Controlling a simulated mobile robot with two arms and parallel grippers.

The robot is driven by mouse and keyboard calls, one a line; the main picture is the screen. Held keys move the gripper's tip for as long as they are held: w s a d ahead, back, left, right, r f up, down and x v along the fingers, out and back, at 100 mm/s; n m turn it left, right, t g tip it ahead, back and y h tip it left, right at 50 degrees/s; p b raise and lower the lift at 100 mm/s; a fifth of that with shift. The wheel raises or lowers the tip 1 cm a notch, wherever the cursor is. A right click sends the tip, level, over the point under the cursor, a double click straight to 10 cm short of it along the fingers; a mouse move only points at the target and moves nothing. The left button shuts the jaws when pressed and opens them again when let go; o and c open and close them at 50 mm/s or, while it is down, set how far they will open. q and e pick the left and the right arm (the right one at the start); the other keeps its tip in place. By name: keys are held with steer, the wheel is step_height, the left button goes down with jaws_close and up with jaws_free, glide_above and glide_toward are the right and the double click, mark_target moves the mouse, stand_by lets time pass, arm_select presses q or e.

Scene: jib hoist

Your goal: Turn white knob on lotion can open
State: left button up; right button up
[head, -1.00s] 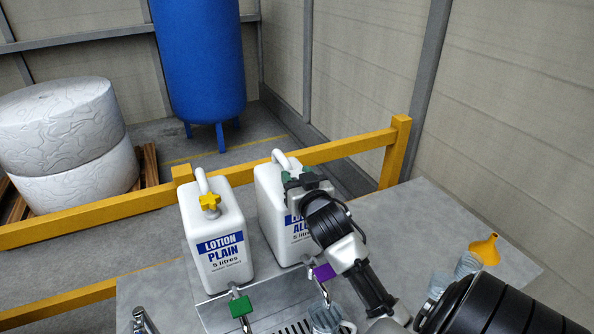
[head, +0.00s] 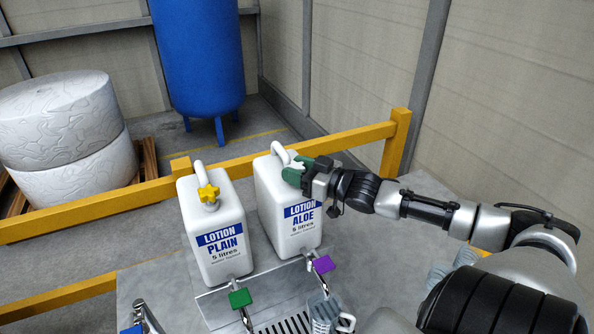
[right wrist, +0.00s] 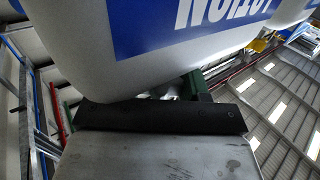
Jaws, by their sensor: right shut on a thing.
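The lotion can labelled ALOE (head: 284,228) stands upright at the back of the bench. Its white knob (head: 298,165) is on top, partly hidden by my gripper. My right gripper (head: 297,168), with green fingers, comes in from the right and is shut on the white knob. In the right wrist view a green finger (right wrist: 198,86) and a small white bit of the knob (right wrist: 168,93) show beside the can's blue label (right wrist: 185,25). The rest of the knob is hidden there. My left gripper is not in view.
The PLAIN can (head: 218,245) with a yellow knob (head: 208,194) stands to the left. Taps with green (head: 240,298) and purple (head: 319,264) handles are in front, above a drip grating. A ribbed cup (head: 323,313) stands under the purple tap. A yellow rail (head: 345,145) runs behind.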

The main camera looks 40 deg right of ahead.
stand_by(0.4)
steer(key=o, duration=0.9)
steer(key=shift+v, duration=5.4)
steer(key=shift+w+d, duration=0.1)
steer(key=shift+d, duration=0.05)
